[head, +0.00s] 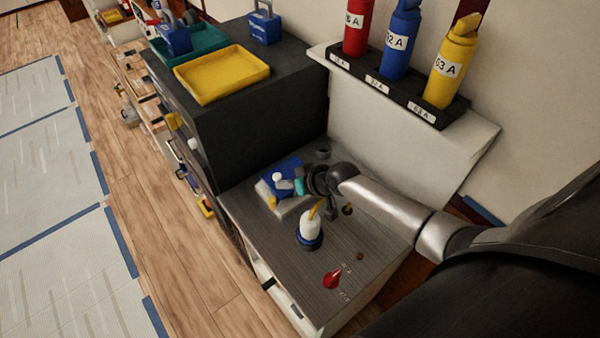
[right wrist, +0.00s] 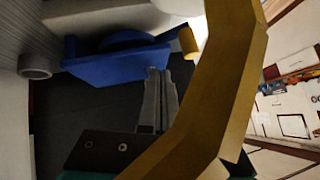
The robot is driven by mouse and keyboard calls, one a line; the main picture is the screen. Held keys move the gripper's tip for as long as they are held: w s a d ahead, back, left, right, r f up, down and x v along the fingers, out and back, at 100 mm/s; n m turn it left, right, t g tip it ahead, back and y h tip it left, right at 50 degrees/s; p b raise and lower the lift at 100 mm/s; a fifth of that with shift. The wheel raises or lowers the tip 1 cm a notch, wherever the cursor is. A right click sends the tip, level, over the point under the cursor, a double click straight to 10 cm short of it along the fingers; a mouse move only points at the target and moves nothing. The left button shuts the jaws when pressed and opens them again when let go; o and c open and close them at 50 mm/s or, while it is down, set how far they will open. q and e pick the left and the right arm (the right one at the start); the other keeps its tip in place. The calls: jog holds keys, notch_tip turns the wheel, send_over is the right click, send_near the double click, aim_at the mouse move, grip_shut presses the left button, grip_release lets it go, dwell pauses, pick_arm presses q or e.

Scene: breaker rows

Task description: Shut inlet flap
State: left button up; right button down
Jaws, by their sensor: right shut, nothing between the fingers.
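A small white box with a blue panel (head: 279,171), which looks like the inlet flap, sits on the dark ribbed top at the foot of the dark cabinet. The blue panel also shows in the right wrist view (right wrist: 115,66), with a yellow knob (right wrist: 188,42) at its right end. I cannot tell how far the flap is open. My right gripper (head: 285,184) is at the box, in front of the blue panel, and hides part of it. Its fingers are shut and empty, and point at the panel in the right wrist view (right wrist: 158,85). Contact is unclear. My left gripper is not in view.
A white bottle (head: 310,228) with a blue base and yellow top stands near my right wrist. A red knob (head: 332,279) is nearer the front. A yellow tray (head: 222,75) is on the cabinet. A rack (head: 375,85) holds red, blue and yellow cylinders.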

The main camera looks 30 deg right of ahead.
notch_tip(320, 180, up, 4)
jog(key=p, duration=0.2)
jog(key=shift+a+f+p, duration=0.1)
jog(key=shift+f+p, duration=0.05)
jog(key=shift+p, duration=0.25)
jog(key=a+p+v, duration=0.1)
jog(key=v, duration=0.8)
jog(key=shift+s+a, duration=0.25)
jog(key=shift+s, duration=0.3)
